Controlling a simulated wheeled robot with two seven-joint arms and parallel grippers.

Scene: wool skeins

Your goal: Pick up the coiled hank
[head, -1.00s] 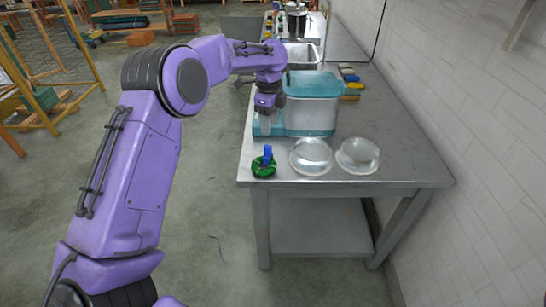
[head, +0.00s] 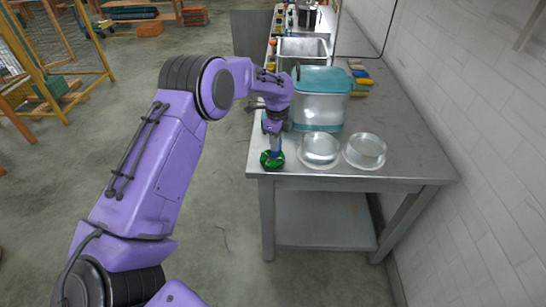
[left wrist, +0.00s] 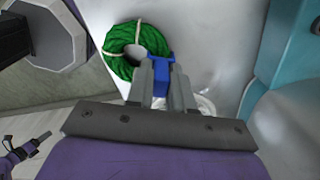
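The coiled hank is a green ring of wool (head: 272,160) lying at the near left corner of the steel table. In the left wrist view the green coil (left wrist: 121,42) shows with its open centre. A blue upright piece (left wrist: 161,88) stands at the coil's near right edge. My left gripper (head: 277,150) is right above the hank, pointing down. In the left wrist view its fingers (left wrist: 161,70) are apart, with the blue piece between them. Contact with it cannot be made out. My right gripper is not seen in the head view.
Two clear round dishes (head: 320,150) (head: 365,151) stand to the right of the hank. A clear bin with a teal lid (head: 319,100) stands behind the gripper. The steel table (head: 405,150) is bare at its right; a white brick wall (head: 480,130) runs beside it.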

